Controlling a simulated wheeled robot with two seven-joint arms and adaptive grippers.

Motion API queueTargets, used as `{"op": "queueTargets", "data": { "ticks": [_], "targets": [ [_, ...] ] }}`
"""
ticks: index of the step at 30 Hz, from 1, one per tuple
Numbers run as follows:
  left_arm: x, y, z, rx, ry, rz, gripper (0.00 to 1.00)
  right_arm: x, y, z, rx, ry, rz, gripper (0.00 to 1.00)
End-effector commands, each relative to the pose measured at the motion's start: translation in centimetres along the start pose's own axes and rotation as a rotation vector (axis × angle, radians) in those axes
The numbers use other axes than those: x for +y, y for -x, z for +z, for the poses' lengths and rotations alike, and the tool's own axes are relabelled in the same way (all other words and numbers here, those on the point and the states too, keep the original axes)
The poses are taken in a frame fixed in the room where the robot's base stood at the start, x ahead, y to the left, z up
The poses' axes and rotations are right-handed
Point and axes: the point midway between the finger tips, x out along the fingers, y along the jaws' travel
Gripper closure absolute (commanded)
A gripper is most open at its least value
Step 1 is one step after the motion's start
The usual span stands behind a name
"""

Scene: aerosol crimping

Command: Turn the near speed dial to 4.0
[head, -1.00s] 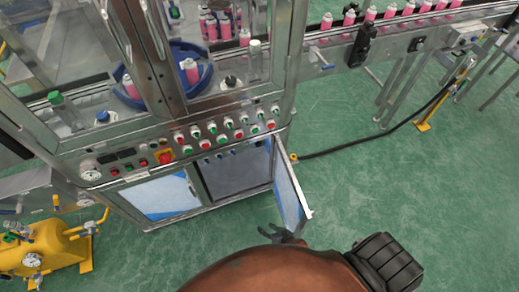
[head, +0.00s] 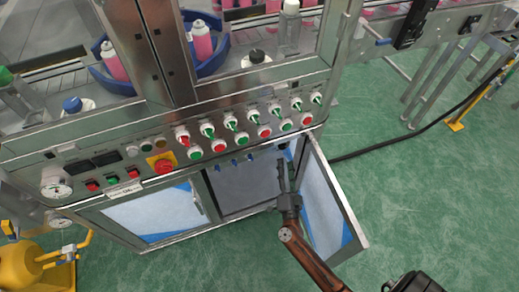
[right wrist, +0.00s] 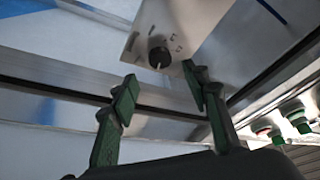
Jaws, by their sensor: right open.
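A black round dial (right wrist: 158,57) with a white pointer mark sits on a pale scale plate (right wrist: 172,35) in the right wrist view. The scale's figures are too small to read, and I cannot tell if this is the near dial. My right gripper (right wrist: 160,88) is open, with its two green-padded fingers on either side below the dial, apart from it and empty. In the head view the right gripper (head: 283,172) is at the open cabinet doorway beside the door. I cannot make out the dial there. My left gripper is out of view.
The open cabinet door (head: 328,200) stands just right of my right gripper. Above is a panel with rows of red and green buttons and switches (head: 230,122). A yellow tank (head: 22,265) stands lower left.

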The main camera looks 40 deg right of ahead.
Motion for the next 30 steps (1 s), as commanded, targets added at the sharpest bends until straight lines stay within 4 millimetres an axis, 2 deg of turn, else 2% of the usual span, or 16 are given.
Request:
{"op": "queueTargets", "data": {
  "ticks": [9, 13, 18, 25, 30],
  "targets": [
    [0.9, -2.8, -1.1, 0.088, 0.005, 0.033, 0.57, 0.0, -4.9, 0.2, -0.002, 0.0, -0.003, 0.57],
    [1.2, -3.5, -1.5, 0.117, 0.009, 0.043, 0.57, 0.0, -6.3, 0.2, -0.003, 0.002, -0.002, 0.57],
    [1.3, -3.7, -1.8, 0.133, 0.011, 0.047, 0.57, -0.1, -7.0, 0.1, -0.004, 0.002, -0.002, 0.57],
    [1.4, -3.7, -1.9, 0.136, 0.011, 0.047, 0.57, -0.1, -7.0, 0.1, -0.004, 0.002, -0.002, 0.58],
    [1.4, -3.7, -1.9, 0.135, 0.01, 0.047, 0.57, -0.1, -7.0, 0.1, -0.004, 0.002, -0.002, 0.7]
  ]
}}
